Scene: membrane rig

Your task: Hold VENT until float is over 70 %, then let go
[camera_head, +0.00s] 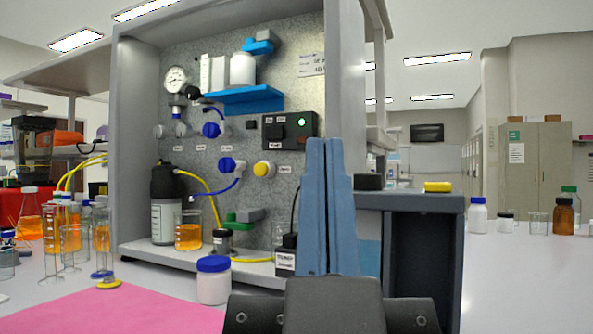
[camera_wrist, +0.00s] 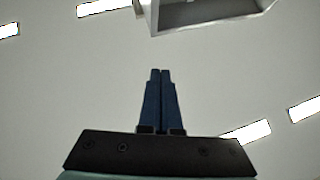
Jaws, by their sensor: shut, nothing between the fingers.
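The rig panel (camera_head: 275,85) stands upright in a grey frame in the head view. My gripper (camera_head: 326,142) is upright, fingers together and empty, right of the yellow control in the picture and hiding part of the rig. In the wrist view my gripper (camera_wrist: 160,71) points toward the ceiling, touching nothing visible.
A black switch box (camera_head: 290,131) with a green light and blue valves (camera_head: 227,164) are on the panel. A blue-capped jar (camera_head: 213,281) stands in front, beside a pink mat (camera_head: 130,312). Beakers with orange liquid (camera_head: 188,236) stand at left. A dark cabinet (camera_head: 420,203) is at right.

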